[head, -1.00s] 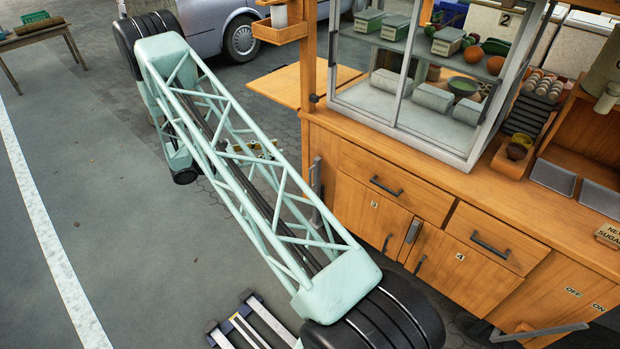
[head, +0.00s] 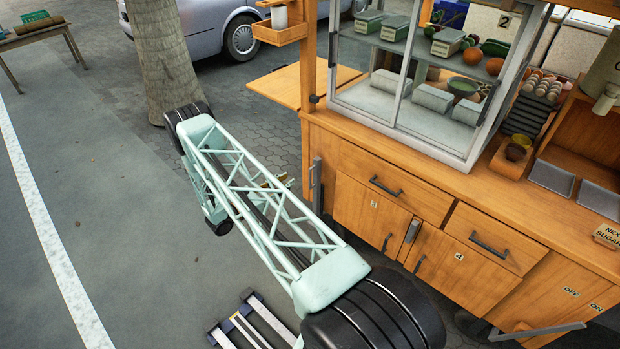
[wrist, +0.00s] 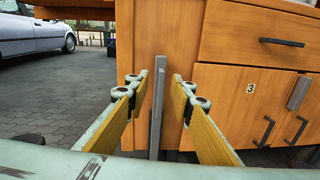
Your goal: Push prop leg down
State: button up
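The prop leg (head: 317,186) looks to be the grey upright bar at the left corner of the wooden cart. In the wrist view the bar (wrist: 158,105) stands upright against the cart's corner. My gripper (wrist: 160,78) is open, with one yellow-padded finger on each side of the bar in the picture. No contact shows, and I cannot tell whether the bar is between the fingertips or just beyond them. In the head view my arm hides most of the gripper; a bit of yellow shows just left of the bar.
The cart (head: 360,155) has drawers and doors with dark handles. A fold-out wooden shelf (head: 275,86) sticks out at its left, above the gripper's area. A tree trunk (head: 165,60) stands behind my arm. The paving left of the cart is open.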

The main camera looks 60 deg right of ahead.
notch_tip(320, 180, down, 7)
jog(key=s+n+t, duration=0.1)
jog(key=shift+s+d+n+t, duration=0.15)
jog(key=shift+s+n+t, duration=0.15)
jog(key=shift+s, duration=0.1)
jog(key=shift+r, duration=0.1)
jog(key=shift+d, duration=0.15)
jog(key=b, duration=0.1)
send_over(310, 189)
jog(key=shift+w+d, duration=0.2)
jog(key=shift+d, duration=0.05)
dwell(0.7)
jog(key=shift+c, duration=0.4)
grip_shut()
